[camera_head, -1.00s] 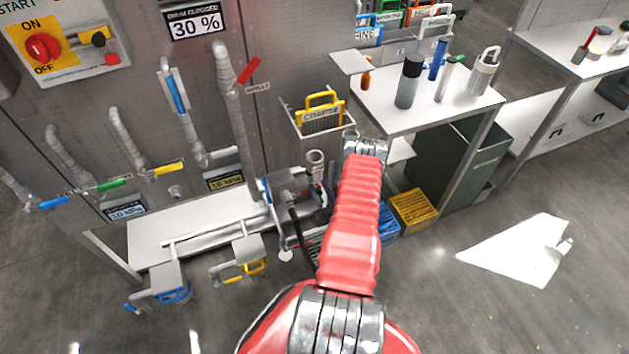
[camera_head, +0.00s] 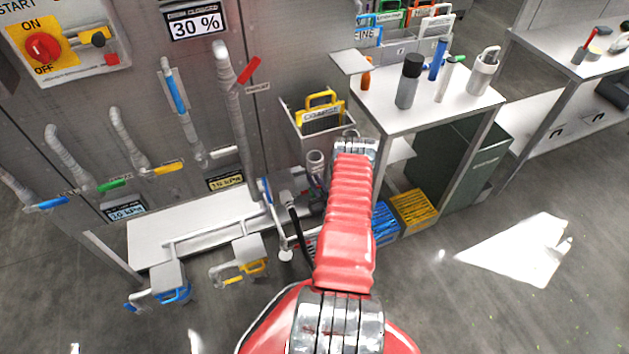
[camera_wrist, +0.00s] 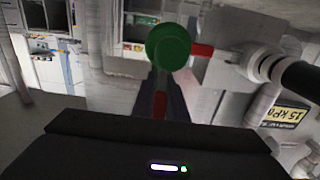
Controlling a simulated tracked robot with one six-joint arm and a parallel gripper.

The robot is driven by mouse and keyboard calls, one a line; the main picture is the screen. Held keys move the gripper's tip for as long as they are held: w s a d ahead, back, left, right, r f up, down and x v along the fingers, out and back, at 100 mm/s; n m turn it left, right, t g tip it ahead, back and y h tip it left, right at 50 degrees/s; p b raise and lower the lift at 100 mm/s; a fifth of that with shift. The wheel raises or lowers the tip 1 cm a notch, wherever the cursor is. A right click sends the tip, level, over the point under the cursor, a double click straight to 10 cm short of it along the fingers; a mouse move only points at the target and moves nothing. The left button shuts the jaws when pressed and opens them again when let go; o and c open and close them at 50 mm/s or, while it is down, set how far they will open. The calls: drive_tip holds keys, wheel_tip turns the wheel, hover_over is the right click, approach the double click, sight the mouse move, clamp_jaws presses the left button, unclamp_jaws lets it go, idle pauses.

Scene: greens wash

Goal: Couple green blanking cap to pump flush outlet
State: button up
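The green blanking cap (camera_wrist: 168,46) is a round green disc at the tips of my gripper (camera_wrist: 161,85) in the wrist view. The two dark fingers are close together and look shut on it, with a red strip showing between them. In the head view my red arm hides most of the gripper and I cannot make out the cap. Right of the cap in the wrist view are a red bar (camera_wrist: 203,50) and a grey fitting with a pale ring (camera_wrist: 262,64) and a black hose. I cannot tell which fitting is the pump flush outlet.
A white bench (camera_head: 150,245) with pipes and valves runs along the grey panel. A COARSE basket (camera_head: 320,120) hangs right of the red-handled pipe (camera_head: 235,110). Blue and yellow crates (camera_head: 412,211) stand under the side table (camera_head: 430,112).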

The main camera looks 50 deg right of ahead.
clamp_jaws()
drive_tip(key=shift+s+a+t, duration=0.1)
drive_tip(key=shift+t, duration=0.3)
drive_tip(key=shift+s+a+t+h, duration=0.2)
drive_tip(key=shift+s+t+h, duration=0.1)
drive_tip(key=shift+t+h, duration=0.55)
drive_tip(key=shift+s+a+t+h, duration=0.2)
drive_tip(key=shift+t+h, duration=0.35)
drive_tip(key=shift+t, duration=0.5)
drive_tip(key=shift+s, duration=0.1)
drive_tip(key=o, duration=0.6)
unclamp_jaws()
drive_tip(key=shift+d, duration=0.1)
drive_tip(key=shift+c, duration=0.2)
